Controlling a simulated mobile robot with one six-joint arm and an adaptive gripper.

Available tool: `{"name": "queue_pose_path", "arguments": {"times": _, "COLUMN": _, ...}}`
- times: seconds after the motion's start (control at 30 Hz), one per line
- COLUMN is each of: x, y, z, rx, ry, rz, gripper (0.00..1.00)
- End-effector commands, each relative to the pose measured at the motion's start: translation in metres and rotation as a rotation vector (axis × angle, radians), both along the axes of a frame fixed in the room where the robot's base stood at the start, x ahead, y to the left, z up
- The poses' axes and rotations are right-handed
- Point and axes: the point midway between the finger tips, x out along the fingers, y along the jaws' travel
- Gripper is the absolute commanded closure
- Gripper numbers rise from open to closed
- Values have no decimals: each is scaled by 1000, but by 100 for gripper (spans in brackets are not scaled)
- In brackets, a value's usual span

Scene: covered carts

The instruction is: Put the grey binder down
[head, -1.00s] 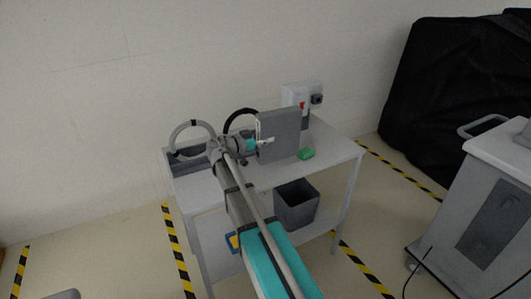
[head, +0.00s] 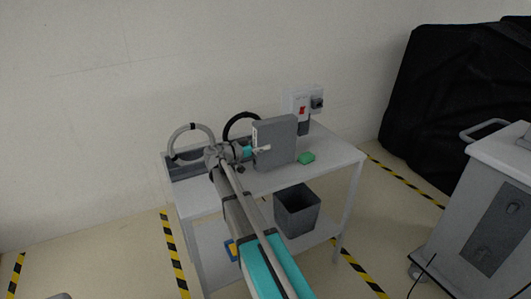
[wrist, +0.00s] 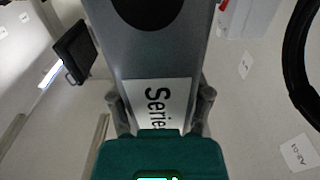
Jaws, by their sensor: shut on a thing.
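The grey binder (head: 275,143) stands upright over the top of the white table (head: 330,157), right of my gripper. My gripper (head: 257,150) is shut on the binder's spine edge. In the wrist view the binder (wrist: 160,55) fills the middle, with a white label reading "Serie" and a dark round hole; my gripper's fingers (wrist: 160,105) press on both its sides. The binder's lower edge looks at or very near the tabletop; I cannot tell whether it touches.
A green block (head: 306,158) lies just right of the binder. A grey tray (head: 185,166) sits at the table's left end. A dark bin (head: 297,210) stands on the lower shelf. The table's right end is clear.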

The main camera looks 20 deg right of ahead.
Motion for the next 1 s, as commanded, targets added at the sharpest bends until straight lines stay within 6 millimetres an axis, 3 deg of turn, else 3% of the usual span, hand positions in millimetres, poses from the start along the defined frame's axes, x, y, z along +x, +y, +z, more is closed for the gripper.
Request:
{"name": "queue_pose_path", "arguments": {"times": 0.33, "x": 2, "y": 0, "z": -29, "rx": -3, "ry": 0, "rz": 0, "gripper": 97}}
{"name": "queue_pose_path", "arguments": {"times": 0.77, "x": 2, "y": 0, "z": -32, "rx": -2, "ry": 0, "rz": -1, "gripper": 97}}
{"name": "queue_pose_path", "arguments": {"times": 0.8, "x": 2, "y": 0, "z": -33, "rx": 2, "ry": 0, "rz": -1, "gripper": 34}}
{"name": "queue_pose_path", "arguments": {"times": 1.0, "x": 2, "y": 0, "z": -33, "rx": 1, "ry": 0, "rz": -1, "gripper": 0}}
